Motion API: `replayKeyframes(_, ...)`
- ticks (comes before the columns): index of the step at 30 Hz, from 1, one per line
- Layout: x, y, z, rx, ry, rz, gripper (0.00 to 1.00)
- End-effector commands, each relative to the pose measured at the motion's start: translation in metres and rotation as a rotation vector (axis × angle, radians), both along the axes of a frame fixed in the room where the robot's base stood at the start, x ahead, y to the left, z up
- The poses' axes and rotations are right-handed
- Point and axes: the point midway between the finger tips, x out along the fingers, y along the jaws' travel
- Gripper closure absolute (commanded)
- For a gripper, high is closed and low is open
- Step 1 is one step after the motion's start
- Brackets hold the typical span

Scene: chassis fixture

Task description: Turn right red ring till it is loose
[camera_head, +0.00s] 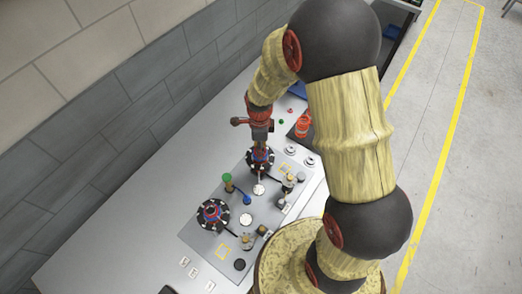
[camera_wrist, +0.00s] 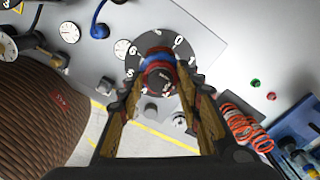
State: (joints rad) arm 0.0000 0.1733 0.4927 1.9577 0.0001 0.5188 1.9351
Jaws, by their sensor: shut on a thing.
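The right red ring (camera_wrist: 158,82) sits with a blue part at the centre of a dark, numbered dial (camera_wrist: 183,50) in the wrist view. My gripper (camera_wrist: 160,76) reaches down over it, one fingertip on each side, and is shut on it. In the head view my gripper (camera_head: 261,146) stands above the right dial (camera_head: 262,165) and hides most of its middle. A second, similar dial (camera_head: 213,214) with red and blue at its centre lies to the lower left. Whether the right ring is loose cannot be seen.
A green-topped post (camera_head: 227,180), a blue knob (camera_head: 247,200) and white gauges (camera_head: 246,219) stand on the grey plate near the dials. An orange coil (camera_head: 303,126) lies behind, to the right. The table's left side is bare beside the wall.

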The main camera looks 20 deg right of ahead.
Motion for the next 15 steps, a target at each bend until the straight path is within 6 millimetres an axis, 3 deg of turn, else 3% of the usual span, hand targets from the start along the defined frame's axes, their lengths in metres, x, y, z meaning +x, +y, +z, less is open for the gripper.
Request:
replayKeyframes(7,0.0008,-0.0001,0.0003,0.000,-0.002,0.000,0.94)
replayKeyframes(15,0.0012,0.0000,0.0002,0.000,-0.003,0.134,0.94)
